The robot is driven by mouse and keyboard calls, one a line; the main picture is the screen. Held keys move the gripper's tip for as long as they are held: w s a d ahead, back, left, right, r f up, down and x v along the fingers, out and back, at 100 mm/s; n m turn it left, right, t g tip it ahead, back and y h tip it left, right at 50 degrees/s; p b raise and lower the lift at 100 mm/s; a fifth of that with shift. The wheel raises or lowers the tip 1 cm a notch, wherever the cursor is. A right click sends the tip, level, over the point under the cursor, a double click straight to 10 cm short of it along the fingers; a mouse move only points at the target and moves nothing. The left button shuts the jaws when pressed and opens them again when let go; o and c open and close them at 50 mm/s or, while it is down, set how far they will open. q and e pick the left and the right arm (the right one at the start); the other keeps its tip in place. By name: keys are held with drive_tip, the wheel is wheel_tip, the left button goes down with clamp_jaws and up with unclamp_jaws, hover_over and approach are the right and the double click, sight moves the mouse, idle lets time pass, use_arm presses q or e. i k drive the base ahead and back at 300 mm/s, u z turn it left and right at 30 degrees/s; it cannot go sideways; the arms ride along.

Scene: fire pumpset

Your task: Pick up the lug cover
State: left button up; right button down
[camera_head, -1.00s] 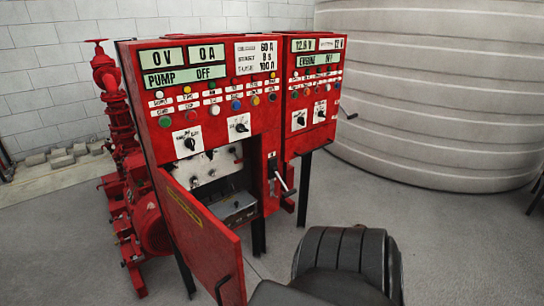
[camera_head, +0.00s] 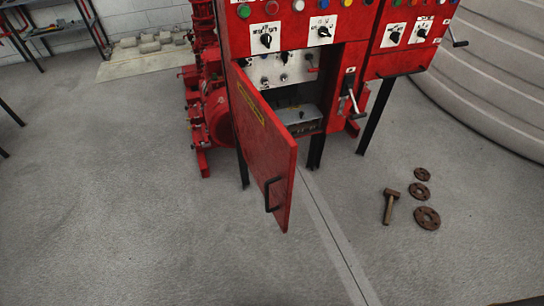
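The red pump control cabinet (camera_head: 300,30) stands at the top middle, with its lower door (camera_head: 265,150) swung open toward me. Inside the open compartment a grey box-like part (camera_head: 298,118) sits at the bottom, below a pale panel with knobs (camera_head: 280,72). I cannot tell for sure which part is the lug cover; the grey part may be it or may lie near it. The door hides the left of the compartment. Neither of my grippers is in view.
A lever handle (camera_head: 354,103) sticks out beside the compartment. Red pump piping (camera_head: 205,90) stands left of the cabinet. The floor in front is clear.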

sight(292, 114)
drive_tip(key=k, duration=0.5)
drive_tip(key=z, duration=0.45)
drive_tip(key=i, duration=1.55)
drive_tip(key=u, duration=1.55)
